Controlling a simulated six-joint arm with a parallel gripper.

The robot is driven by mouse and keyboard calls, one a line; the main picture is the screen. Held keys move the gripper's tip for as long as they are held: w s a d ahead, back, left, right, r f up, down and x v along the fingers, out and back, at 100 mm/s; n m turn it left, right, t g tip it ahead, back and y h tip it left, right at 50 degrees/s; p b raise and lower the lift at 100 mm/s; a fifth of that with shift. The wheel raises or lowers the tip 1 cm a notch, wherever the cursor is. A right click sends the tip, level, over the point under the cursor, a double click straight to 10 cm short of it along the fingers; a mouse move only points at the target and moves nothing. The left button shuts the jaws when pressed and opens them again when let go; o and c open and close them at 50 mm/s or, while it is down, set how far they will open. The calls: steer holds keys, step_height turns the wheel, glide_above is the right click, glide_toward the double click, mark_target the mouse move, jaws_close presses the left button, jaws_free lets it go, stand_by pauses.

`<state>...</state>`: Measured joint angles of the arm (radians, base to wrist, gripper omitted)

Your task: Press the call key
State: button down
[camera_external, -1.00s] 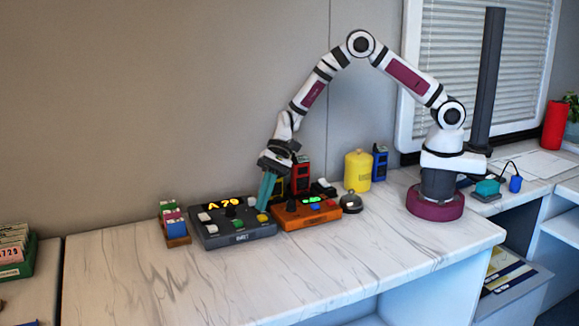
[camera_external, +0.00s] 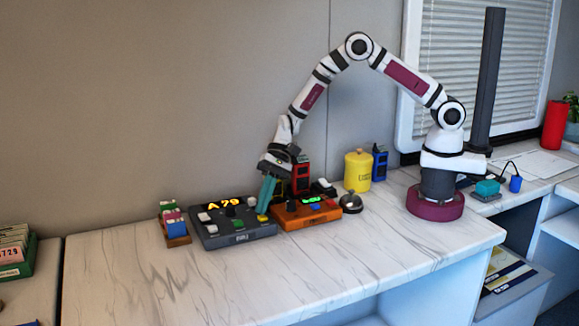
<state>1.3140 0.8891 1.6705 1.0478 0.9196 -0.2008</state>
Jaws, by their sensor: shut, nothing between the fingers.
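A dark grey key console (camera_external: 240,238) sits on the counter with a lit yellow display (camera_external: 224,203) that reads like "A 79". It has several coloured keys, among them a white key (camera_external: 204,217), a green key (camera_external: 238,224) and a yellow key (camera_external: 262,218). Which one is the call key I cannot tell. An orange console (camera_external: 306,218) with a green display stands just to its right. My gripper (camera_external: 264,211) is shut and empty, pointing down with its teal fingers just above the yellow key. Whether the tips touch that key I cannot tell.
A small rack of coloured blocks (camera_external: 175,228) stands left of the grey console. A silver bell (camera_external: 351,203), a yellow canister (camera_external: 357,171) and red (camera_external: 301,175) and blue (camera_external: 379,163) devices stand to the right and behind. The front counter (camera_external: 210,285) is clear.

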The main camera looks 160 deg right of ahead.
steer(key=shift+f, duration=0.45)
stand_by(0.3)
steer(key=shift+r, duration=0.95)
steer(key=shift+r, duration=2.5)
